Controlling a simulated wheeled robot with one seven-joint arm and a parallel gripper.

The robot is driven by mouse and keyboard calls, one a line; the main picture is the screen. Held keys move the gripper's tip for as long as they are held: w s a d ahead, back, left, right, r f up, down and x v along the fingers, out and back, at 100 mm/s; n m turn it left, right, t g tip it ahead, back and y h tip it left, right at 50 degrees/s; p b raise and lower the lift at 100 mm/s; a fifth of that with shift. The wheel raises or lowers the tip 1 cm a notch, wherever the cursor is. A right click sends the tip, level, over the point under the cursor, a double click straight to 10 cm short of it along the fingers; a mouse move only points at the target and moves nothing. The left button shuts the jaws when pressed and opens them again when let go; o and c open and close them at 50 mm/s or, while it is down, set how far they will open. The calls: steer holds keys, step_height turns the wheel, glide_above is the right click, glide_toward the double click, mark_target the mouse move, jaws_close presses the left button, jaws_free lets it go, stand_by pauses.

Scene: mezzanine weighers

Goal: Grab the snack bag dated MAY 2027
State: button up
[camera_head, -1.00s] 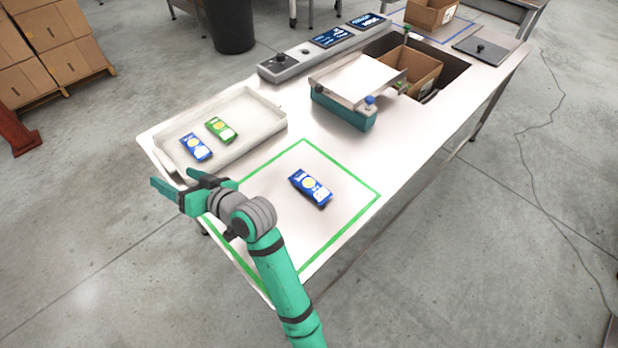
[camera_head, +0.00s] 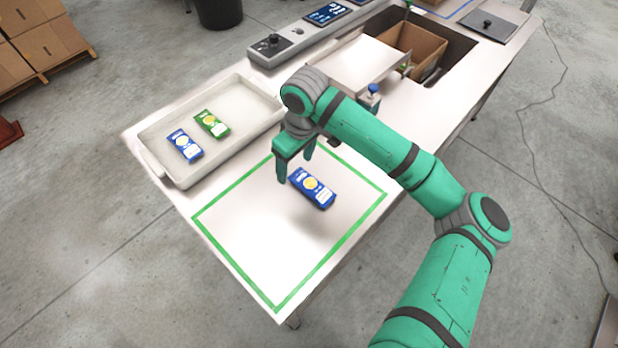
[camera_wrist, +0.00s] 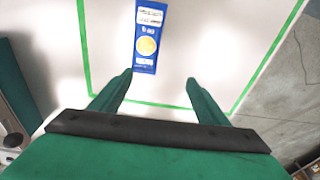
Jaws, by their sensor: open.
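A blue snack bag (camera_head: 312,189) with a yellow disc and a white label lies inside the green taped square on the table. It also shows in the wrist view (camera_wrist: 147,45), just ahead of my fingertips. Its printed date is too small to read. A second blue bag (camera_head: 185,146) and a green bag (camera_head: 212,124) lie in the white tray (camera_head: 165,181) at the left; their dates cannot be read either. My gripper (camera_head: 296,178) is open and empty, pointing down above the table beside the blue bag in the square. In the wrist view its fingers (camera_wrist: 158,90) are apart with nothing between them.
A weighing scale (camera_head: 360,62) stands behind my gripper. A cardboard box (camera_head: 415,48) sits in the table opening at the back right, near a flat dark plate (camera_head: 488,27). A control strip (camera_head: 275,45) runs along the far edge. The square's left part is clear.

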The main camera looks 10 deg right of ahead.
mark_target(311, 183)
steer(key=shift+g+h, duration=0.4)
steer(key=shift+h, duration=0.2)
steer(key=d+f, duration=0.1)
steer(key=f, duration=0.2)
steer(key=d+f, duration=0.1)
steer(key=f, duration=0.3)
steer(key=d+f, duration=0.2)
steer(key=f, duration=0.1)
steer(key=shift+s+f, duration=0.15)
steer(key=shift+s, duration=0.1)
steer(key=c, duration=1.1)
